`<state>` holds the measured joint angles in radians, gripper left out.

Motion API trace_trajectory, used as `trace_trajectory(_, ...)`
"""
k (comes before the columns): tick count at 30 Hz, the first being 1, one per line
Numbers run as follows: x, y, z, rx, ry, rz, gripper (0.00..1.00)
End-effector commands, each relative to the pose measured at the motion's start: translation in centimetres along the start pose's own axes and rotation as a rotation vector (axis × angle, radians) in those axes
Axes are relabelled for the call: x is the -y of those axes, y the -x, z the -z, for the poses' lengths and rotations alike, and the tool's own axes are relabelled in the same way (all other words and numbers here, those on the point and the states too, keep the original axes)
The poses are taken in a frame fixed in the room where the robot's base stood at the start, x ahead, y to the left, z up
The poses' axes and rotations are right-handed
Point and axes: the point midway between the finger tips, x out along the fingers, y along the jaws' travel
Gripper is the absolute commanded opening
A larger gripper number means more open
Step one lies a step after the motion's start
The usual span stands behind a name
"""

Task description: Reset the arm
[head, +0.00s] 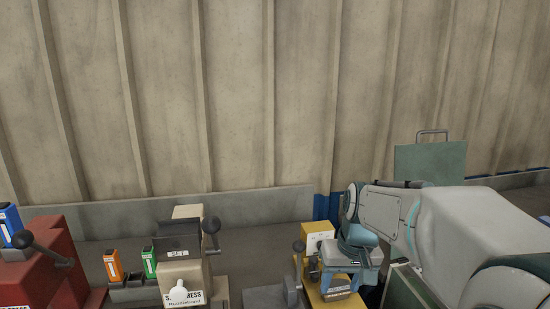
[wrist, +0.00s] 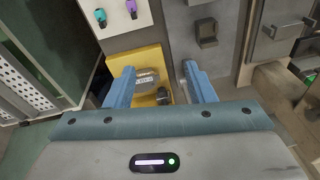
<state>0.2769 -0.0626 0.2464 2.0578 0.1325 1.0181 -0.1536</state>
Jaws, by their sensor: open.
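My arm comes in from the right in the head view, and its wrist end (head: 358,238) is beside and partly in front of a yellow machine (head: 316,228). In the wrist view my gripper (wrist: 158,74) shows two blue fingers spread apart, with nothing held between them. Beyond the fingers is a yellow base (wrist: 152,58) with a grey rounded part carrying a label (wrist: 147,78) and a dark knob (wrist: 163,96). I cannot tell whether the fingers touch the machine.
A beige press (head: 183,262) with a lever stands left of the yellow machine. A red machine (head: 50,262) is at the far left, with orange (head: 113,266) and green (head: 149,262) boxes between. A green panel (head: 430,162) with a handle stands behind my arm.

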Motion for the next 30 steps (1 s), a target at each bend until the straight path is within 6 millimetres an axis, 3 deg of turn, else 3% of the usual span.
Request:
trace_trajectory(1,0.2,0.4,-1.9,-0.014,0.0,-0.025,0.49)
trace_trajectory(6,0.2,0.8,-7.4,-0.06,-0.019,-0.078,0.49)
trace_trajectory(13,-0.2,0.2,-13.2,-0.111,-0.038,-0.097,0.49)
trace_trajectory(18,-0.4,-0.2,-14.8,-0.127,-0.043,-0.096,0.49)
trace_trajectory(30,-0.4,-0.3,-14.9,-0.127,-0.045,-0.096,0.49)
